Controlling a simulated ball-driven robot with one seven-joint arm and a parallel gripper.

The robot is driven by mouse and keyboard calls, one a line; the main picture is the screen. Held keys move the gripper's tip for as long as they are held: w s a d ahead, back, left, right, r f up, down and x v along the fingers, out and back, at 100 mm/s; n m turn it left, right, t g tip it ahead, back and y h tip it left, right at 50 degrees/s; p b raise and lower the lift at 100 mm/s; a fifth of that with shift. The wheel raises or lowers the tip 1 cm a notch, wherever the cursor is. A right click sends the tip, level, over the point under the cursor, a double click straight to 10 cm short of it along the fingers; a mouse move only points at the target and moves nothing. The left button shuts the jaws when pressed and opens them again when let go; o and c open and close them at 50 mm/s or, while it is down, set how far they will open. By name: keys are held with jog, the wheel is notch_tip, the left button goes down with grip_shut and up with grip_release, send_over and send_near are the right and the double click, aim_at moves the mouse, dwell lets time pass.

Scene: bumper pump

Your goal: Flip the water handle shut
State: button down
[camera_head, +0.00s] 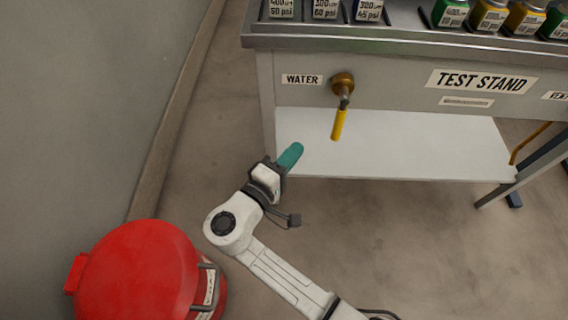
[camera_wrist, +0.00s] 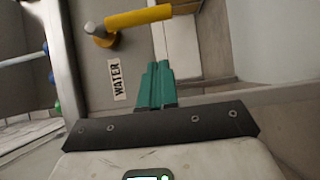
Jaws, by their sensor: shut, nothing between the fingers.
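The water handle (camera_head: 339,124) is a yellow lever below a brass valve (camera_head: 343,84) on the front of the test stand, right of the WATER label (camera_head: 302,79). In the head view it hangs down, tilted slightly left at its lower end. The wrist view shows the yellow handle (camera_wrist: 138,17) and the WATER label (camera_wrist: 117,80) turned sideways. My gripper (camera_head: 293,152) has teal fingers, shut and empty, left of and below the handle and apart from it. The fingers (camera_wrist: 157,72) also show in the wrist view, with the handle beyond their tips.
The test stand (camera_head: 400,69) carries several green, yellow and dark labelled items on top. A white lower shelf (camera_head: 410,145) lies beneath the handle. A red round container (camera_head: 140,275) stands on the floor at the lower left. A wall runs along the left.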

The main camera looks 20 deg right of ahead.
aim_at(338, 124)
jog(key=w+d+b, duration=0.1)
jog(key=w+d, duration=0.1)
jog(key=d, duration=0.5)
jog(key=shift+d, duration=0.15)
